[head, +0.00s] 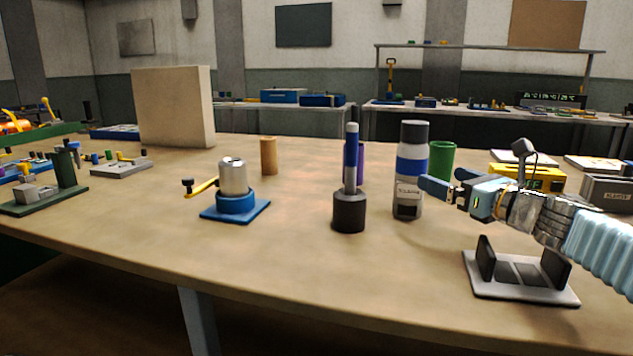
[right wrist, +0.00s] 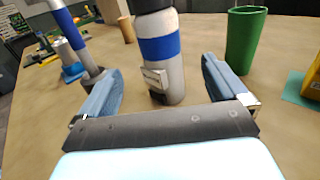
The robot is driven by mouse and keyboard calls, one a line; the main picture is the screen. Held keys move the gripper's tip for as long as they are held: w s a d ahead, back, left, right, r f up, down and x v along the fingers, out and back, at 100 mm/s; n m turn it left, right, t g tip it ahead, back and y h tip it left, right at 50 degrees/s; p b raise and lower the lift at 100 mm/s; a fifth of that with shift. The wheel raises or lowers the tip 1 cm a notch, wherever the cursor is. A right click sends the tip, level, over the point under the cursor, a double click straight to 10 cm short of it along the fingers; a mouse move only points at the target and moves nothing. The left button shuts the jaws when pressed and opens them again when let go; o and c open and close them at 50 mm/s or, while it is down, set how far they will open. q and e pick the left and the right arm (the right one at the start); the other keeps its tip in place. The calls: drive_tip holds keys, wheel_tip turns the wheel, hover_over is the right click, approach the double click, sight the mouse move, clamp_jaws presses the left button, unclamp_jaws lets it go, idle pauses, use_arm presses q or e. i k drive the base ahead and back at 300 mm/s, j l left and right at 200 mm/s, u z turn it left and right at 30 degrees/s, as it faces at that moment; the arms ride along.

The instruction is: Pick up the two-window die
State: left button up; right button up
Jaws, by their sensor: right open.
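I cannot single out a die with two windows for sure. A grey bottle (head: 411,165) with a dark cap, a blue band and a pale label stands upright on the table. In the right wrist view the bottle (right wrist: 160,50) stands ahead, between the lines of the fingers, with a small pale block-like piece (right wrist: 155,78) on its near side. A grey base (head: 520,290) with two dark uprights and dark patches sits at the front right, below my right arm. My right gripper (head: 447,184) is open and empty, just right of the bottle. My left gripper is out of view.
A dark cup (head: 349,214) holds a blue-banded rod left of the bottle. A green cylinder (head: 441,160) stands behind. A silver cylinder (head: 233,176) sits on a blue base with a yellow handle. A yellow box (head: 528,176) is at right. The front middle table is clear.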

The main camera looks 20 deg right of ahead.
sight(543, 280)
drive_tip(key=k, duration=1.5)
